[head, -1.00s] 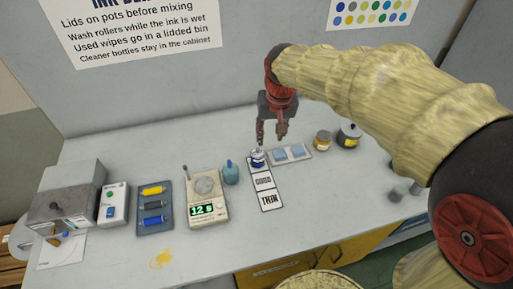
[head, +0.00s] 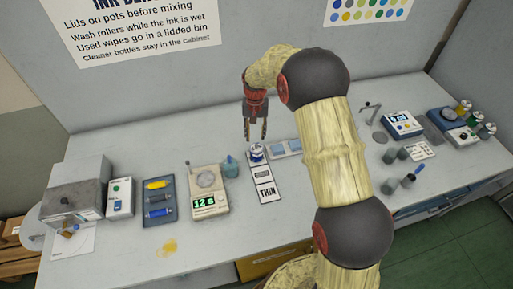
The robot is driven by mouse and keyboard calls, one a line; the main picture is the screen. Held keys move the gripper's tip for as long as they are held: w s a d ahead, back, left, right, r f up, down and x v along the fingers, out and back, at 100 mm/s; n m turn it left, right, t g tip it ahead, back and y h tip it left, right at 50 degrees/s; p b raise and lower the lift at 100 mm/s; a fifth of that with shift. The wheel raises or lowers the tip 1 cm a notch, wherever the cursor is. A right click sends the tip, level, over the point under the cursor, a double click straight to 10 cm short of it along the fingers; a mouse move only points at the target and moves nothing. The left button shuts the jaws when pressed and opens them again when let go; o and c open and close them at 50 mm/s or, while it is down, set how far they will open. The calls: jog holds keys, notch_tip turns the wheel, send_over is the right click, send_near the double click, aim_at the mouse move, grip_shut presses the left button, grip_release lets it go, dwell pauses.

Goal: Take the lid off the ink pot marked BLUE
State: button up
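A small pot (head: 257,153) with blue on it stands on the top part of a white card strip on the bench. Its marking is too small to read, and I cannot tell its lid apart from its body. My gripper (head: 255,134) points down just above and behind the pot in the picture. Its two fingers are apart with nothing between them. I cannot tell the exact height of the fingertips over the pot.
The card strip (head: 264,186) reads THIN. Several pots (head: 475,118) stand far right. My arm hides the bench's middle right.

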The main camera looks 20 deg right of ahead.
aim_at(257, 144)
jog(key=f, duration=0.3)
jog(key=f+b, duration=0.1)
jog(key=f, duration=0.1)
jog(key=shift+d+f, duration=0.2)
jog(key=shift+f, duration=0.2)
jog(key=shift+s, duration=0.1)
jog(key=shift+c, duration=1.4)
jog(key=c, duration=0.6)
jog(key=shift+r, duration=0.15)
jog(key=shift+r, duration=0.55)
notch_tip(257, 144, up, 2)
jog(key=shift+r+p, duration=0.2)
jog(key=shift+p, duration=0.25)
jog(key=s+d+r, duration=0.2)
jog(key=s+r, duration=0.1)
jog(key=s, duration=0.1)
jog(key=s+d+r+p, duration=0.1)
jog(key=s+r, duration=0.2)
jog(key=s, duration=0.1)
jog(key=s+d+r, duration=0.2)
jog(key=s+r, duration=0.1)
jog(key=s, duration=0.1)
jog(key=shift+s+d+r+p, duration=0.15)
jog(key=shift+s+d+p, duration=0.15)
jog(key=shift+s+p, duration=0.1)
